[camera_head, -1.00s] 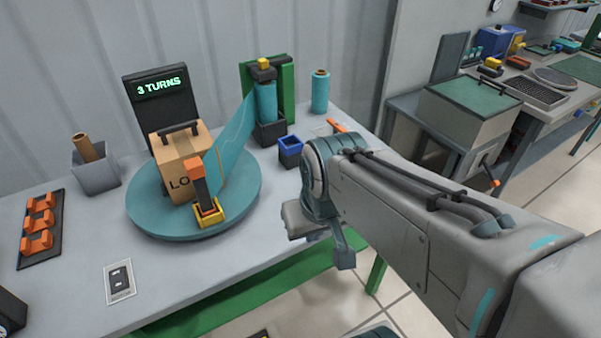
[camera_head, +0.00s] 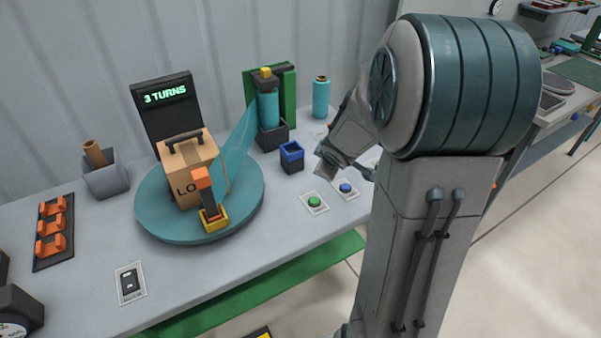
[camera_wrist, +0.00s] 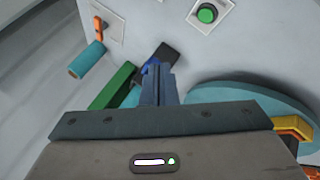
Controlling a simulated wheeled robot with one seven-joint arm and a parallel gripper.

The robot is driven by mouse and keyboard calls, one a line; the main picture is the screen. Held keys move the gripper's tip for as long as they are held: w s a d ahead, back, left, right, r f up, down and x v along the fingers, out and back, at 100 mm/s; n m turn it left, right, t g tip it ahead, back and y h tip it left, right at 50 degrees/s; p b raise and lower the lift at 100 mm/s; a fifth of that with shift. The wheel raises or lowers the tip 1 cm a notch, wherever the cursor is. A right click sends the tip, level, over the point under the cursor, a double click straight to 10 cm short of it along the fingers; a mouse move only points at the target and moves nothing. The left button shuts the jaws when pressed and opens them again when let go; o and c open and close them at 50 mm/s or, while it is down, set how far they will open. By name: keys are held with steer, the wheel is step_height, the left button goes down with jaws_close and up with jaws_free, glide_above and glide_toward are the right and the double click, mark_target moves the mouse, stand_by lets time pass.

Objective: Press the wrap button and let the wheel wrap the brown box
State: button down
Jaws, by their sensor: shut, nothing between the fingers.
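The brown box (camera_head: 190,158) with a dark handle stands on the teal turntable wheel (camera_head: 150,212). Teal film (camera_head: 236,145) stretches from the film roll (camera_head: 268,108) to an orange-topped clamp (camera_head: 206,196) in front of the box. A green button (camera_head: 314,201) and a blue button (camera_head: 345,188) sit on plates at the table's front right; no readable label shows which is the wrap button. The green button is also at the top of the wrist view (camera_wrist: 207,13). My gripper (camera_wrist: 157,78) is shut and empty, above the table; in the head view my arm partly hides it near the buttons.
A display (camera_head: 166,97) reads "3 TURNS". A blue-rimmed cup (camera_head: 291,157) stands between wheel and buttons. A spare roll (camera_head: 320,98), a grey bin (camera_head: 106,178), an orange-clip rack (camera_head: 54,231) and a switch plate (camera_head: 130,283) are also on the table.

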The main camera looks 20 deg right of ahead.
mark_target(317, 202)
steer(key=w+f+n+y+p, duration=0.2)
steer(key=w+f+n+y, duration=0.2)
steer(key=f+n+y, duration=0.1)
steer(key=shift+a+f+t+y, duration=0.3)
steer(key=shift+a+f+t, duration=0.1)
steer(key=shift+f, duration=0.3)
step_height(317, 202, down, 9)
steer(key=b, duration=0.8)
steer(key=shift+r, duration=0.1)
stand_by(1.4)
steer(key=shift+f+b, duration=0.4)
steer(key=shift+b, duration=0.1)
